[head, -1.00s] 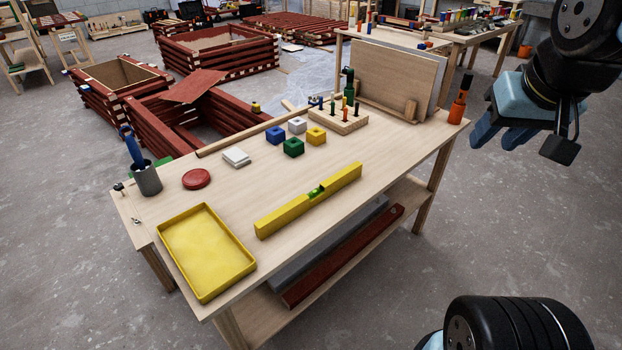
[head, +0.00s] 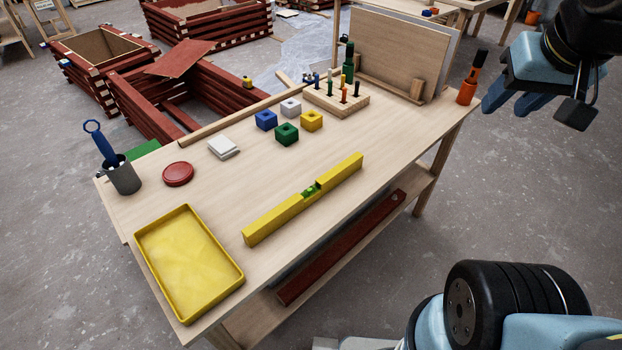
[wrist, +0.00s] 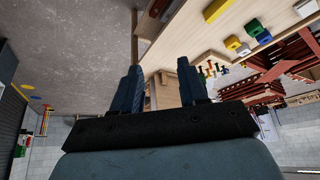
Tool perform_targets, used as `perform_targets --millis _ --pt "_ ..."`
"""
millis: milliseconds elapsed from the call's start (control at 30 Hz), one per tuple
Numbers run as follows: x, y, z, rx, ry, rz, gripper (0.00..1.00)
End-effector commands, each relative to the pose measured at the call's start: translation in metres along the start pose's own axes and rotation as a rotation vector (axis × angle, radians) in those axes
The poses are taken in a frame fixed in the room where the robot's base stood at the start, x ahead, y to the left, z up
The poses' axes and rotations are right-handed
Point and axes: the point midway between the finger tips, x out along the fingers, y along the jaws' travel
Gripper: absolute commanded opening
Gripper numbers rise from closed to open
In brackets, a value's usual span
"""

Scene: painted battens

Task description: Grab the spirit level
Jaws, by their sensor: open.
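The yellow spirit level (head: 275,219) with a green vial at its middle lies on the wooden workbench (head: 205,188), near the front edge, slanting up to the right. In the wrist view, part of a yellow bar that looks like the level (wrist: 217,9) shows at the top edge. My gripper (head: 512,104) is at the upper right of the head view, off the bench's right end and well apart from the level. Its blue fingers also show in the wrist view (wrist: 160,88), spread open with nothing between them.
A yellow tray (head: 238,280) stands left of the level. Several coloured blocks (head: 286,134), a red disc (head: 178,174) and a grey cup (head: 124,177) lie behind. A peg block (head: 337,104), an upright board (head: 397,68) and an orange bottle (head: 467,93) stand toward the right end.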

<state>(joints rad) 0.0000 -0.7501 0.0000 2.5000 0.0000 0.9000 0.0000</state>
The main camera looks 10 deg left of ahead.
Motion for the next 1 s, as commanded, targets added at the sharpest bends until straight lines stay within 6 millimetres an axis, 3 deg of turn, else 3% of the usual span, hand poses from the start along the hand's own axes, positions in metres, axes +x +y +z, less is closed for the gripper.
perform_targets --millis 233,367,700,1000 --pt "0.01 -0.004 -0.008 -0.064 -0.041 0.004 0.66" --pt "0.029 -0.011 -0.018 -0.184 -0.114 0.0 0.66" --pt "0.099 -0.042 -0.044 -0.563 -0.325 -0.112 0.66" --pt "0.166 -0.069 -0.051 -0.868 -0.458 -0.325 0.66"
